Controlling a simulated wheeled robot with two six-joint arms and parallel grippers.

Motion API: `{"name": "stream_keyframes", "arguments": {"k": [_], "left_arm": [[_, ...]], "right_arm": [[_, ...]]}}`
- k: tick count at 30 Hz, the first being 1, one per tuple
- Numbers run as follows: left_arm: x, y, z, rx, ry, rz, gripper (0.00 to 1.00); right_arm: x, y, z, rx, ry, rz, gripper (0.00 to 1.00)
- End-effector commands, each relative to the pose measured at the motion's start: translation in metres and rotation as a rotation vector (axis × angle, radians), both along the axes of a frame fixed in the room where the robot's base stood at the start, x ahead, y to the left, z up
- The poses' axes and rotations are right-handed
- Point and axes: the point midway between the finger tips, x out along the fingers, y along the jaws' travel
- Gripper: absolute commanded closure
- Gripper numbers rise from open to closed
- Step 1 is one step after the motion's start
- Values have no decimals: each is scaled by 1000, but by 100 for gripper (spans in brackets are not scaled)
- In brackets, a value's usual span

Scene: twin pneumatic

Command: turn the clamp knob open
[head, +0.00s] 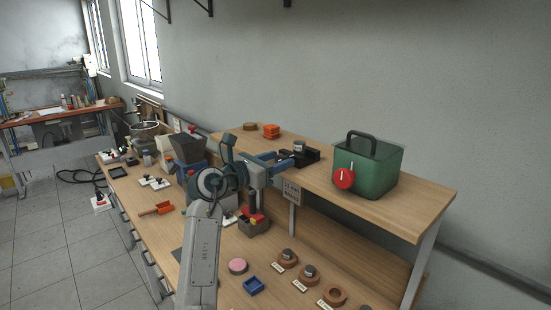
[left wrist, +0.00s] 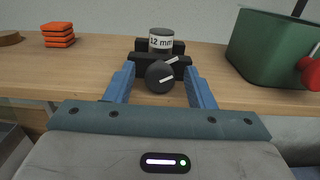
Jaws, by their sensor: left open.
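The clamp (left wrist: 178,57) is a black block on the raised wooden shelf, and it also shows in the head view (head: 313,154). Its round black knob (left wrist: 155,74) faces me, with a white pointer line tilted up to the right. A dark cylinder (left wrist: 161,37) labelled "12 mm" stands in the clamp. My left gripper (left wrist: 161,88) is open, with one blue finger on each side of the knob. Whether the fingers touch it I cannot tell. In the head view my left gripper (head: 285,160) reaches over the shelf's edge, largely covering the knob. My right gripper is not in view.
A green box (head: 368,167) with a red knob (head: 344,178) stands right of the clamp. Orange blocks (head: 271,131) lie to the left.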

Motion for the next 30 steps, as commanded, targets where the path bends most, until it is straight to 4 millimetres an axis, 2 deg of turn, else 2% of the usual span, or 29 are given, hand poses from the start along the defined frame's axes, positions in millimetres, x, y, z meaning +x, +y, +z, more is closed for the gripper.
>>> {"name": "stream_keyframes", "arguments": {"k": [5, 9, 12, 17, 24, 30], "left_arm": [[0, 0, 0, 0, 0, 0, 51], [0, 0, 0, -1, 1, 0, 78], [0, 0, 0, -1, 1, -1, 94], [0, 0, 2, -27, 28, -1, 94], [1, 1, 6, -225, 229, 0, 94], [1, 1, 2, -335, 337, -1, 94]], "right_arm": [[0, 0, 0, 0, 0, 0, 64], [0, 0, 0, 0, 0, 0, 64], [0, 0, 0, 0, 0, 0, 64], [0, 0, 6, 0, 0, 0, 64], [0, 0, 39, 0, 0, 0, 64], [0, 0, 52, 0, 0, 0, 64]]}}
